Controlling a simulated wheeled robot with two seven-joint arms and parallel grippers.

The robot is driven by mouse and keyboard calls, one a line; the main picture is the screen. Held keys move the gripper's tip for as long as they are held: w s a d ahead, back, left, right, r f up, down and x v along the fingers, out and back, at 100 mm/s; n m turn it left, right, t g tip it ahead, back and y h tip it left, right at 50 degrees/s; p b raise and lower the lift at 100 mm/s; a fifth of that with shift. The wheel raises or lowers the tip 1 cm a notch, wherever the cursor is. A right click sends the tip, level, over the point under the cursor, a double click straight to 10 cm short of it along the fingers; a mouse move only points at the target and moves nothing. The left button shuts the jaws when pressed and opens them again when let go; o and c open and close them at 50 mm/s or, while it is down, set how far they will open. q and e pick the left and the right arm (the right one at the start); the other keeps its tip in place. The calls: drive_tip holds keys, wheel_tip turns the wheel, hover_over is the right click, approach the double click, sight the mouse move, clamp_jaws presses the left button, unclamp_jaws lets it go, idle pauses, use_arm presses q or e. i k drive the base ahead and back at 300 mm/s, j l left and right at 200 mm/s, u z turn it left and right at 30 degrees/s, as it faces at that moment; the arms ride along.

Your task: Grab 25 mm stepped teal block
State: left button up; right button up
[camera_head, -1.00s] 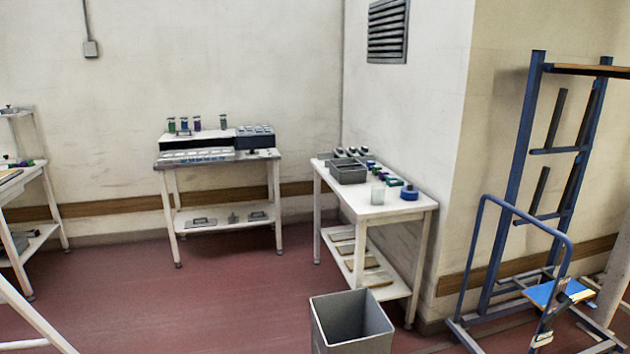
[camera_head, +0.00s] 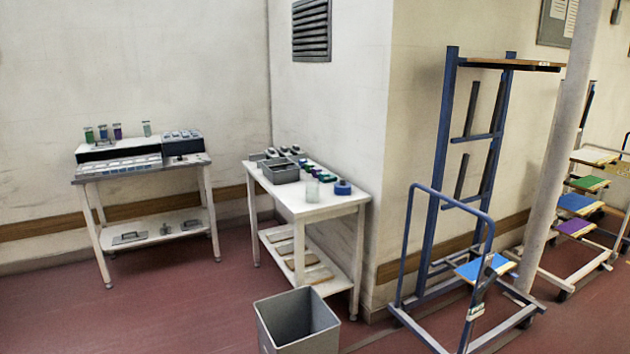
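Neither of my grippers is in view. I cannot pick out a stepped teal block for certain at this distance. The white table (camera_head: 318,208) by the wall corner holds a row of small dark, green and purple pieces (camera_head: 304,164), too small to tell their shape or size. A grey bin (camera_head: 284,174), a clear cup (camera_head: 312,191) and a round blue object (camera_head: 343,187) also stand on this table. The table at the left (camera_head: 88,171) carries several small green, blue and purple upright items (camera_head: 103,132) on a raised shelf.
A grey open bin (camera_head: 297,325) stands on the floor before the white table. A blue cart (camera_head: 435,270) and a tall blue rack (camera_head: 447,150) stand to the right. A pale post (camera_head: 555,150) and a multi-tier rack (camera_head: 585,205) are farther right. Red floor at lower left is clear.

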sight(324, 177)
drive_tip(key=u, duration=1.2)
drive_tip(key=i, duration=5.95)
drive_tip(key=l, duration=0.1)
